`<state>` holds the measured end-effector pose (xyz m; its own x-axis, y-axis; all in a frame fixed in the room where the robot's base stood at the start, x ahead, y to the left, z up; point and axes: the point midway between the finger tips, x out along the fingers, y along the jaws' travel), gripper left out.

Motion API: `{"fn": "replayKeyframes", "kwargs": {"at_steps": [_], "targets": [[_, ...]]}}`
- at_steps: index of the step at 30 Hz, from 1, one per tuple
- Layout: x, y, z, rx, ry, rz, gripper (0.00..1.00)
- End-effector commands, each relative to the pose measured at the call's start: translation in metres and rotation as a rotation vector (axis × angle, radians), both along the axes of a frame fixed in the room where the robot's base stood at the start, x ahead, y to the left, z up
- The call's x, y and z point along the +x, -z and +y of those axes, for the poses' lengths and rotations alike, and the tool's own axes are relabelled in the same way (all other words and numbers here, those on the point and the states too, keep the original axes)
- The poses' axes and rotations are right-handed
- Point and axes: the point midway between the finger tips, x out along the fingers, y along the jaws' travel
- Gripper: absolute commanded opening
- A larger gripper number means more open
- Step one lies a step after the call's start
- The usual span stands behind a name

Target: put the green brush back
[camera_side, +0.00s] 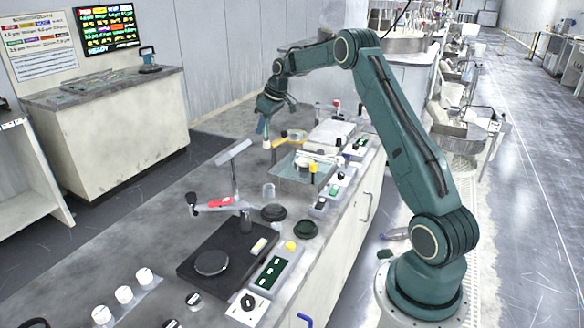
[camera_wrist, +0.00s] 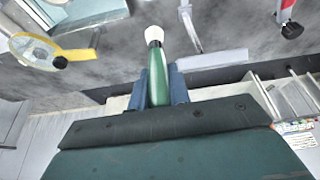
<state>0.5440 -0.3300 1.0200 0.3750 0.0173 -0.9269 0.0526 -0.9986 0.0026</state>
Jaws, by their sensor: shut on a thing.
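My gripper (camera_side: 264,118) is raised above the far part of the bench in the side view. Its blue fingers are shut on the green brush. In the wrist view the brush (camera_wrist: 158,78) has a green handle between the two fingers and a white tip pointing away from my gripper. In the side view the brush's white tip (camera_side: 267,144) shows just below the fingers, and the rest of it is mostly hidden. I cannot tell whether the tip touches anything below. I cannot make out a holder for the brush.
A yellow-rimmed round tool (camera_wrist: 35,50) lies left of the brush in the wrist view. A glassy tray (camera_side: 290,181) with a yellow-topped item (camera_side: 312,167) is nearby. The bench's left strip is clear.

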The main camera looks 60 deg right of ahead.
Motion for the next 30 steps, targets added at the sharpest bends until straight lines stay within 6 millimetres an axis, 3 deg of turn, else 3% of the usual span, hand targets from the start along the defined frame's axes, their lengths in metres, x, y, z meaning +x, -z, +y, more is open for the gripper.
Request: {"fn": "replayKeyframes", "kwargs": {"at_steps": [8,14,20,30], "targets": [[0.002,-0.008,-0.005,0.003,0.057,-0.008,0.00],[0.002,0.002,-0.005,0.005,0.054,-0.005,0.00],[0.001,0.030,-0.004,0.006,0.054,-0.003,0.00],[0.001,0.095,-0.004,0.005,0.053,-0.003,0.00]]}}
